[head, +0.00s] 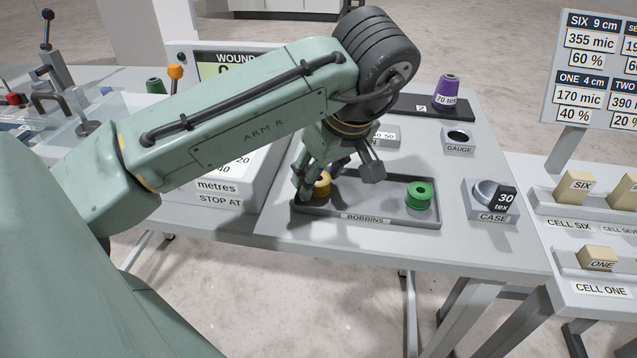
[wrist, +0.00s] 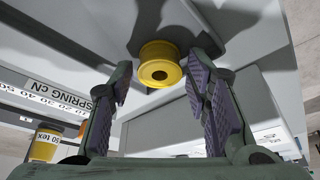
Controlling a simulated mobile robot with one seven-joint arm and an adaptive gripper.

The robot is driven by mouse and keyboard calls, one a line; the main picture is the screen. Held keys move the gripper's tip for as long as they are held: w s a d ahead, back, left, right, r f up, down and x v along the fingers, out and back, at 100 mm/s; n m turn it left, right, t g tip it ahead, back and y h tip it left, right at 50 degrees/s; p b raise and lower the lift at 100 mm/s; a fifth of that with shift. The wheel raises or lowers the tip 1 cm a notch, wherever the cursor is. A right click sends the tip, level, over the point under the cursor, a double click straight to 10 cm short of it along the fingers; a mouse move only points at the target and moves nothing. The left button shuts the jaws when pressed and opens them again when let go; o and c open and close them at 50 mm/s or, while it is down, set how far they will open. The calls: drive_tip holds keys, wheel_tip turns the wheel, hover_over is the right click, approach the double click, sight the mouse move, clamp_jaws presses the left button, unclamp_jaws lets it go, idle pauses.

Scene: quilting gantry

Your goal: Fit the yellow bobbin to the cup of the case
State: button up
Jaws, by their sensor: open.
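The yellow bobbin (head: 323,184) is at the left end of the grey tray labelled BOBBINS (head: 384,220), partly hidden behind my gripper (head: 318,177). In the wrist view, the yellow bobbin (wrist: 160,64) shows its dark centre hole, and the two purple-padded fingers of my open gripper (wrist: 160,80) stand apart on either side of it. I cannot tell whether a finger touches it. The case (head: 487,213) stands to the right of the tray, with its round cup (head: 486,191) on top, partly hidden by a dark "30 tex" tag.
A green bobbin (head: 419,194) is at the right end of the tray. A gauge block (head: 459,139) stands behind the case, and a purple "70 tex" spool (head: 447,92) farther back. Labelled cell racks are at the right. The table between tray and case is clear.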

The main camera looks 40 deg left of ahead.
drive_tip(key=c, duration=0.6)
drive_tip(key=shift+o, duration=0.2)
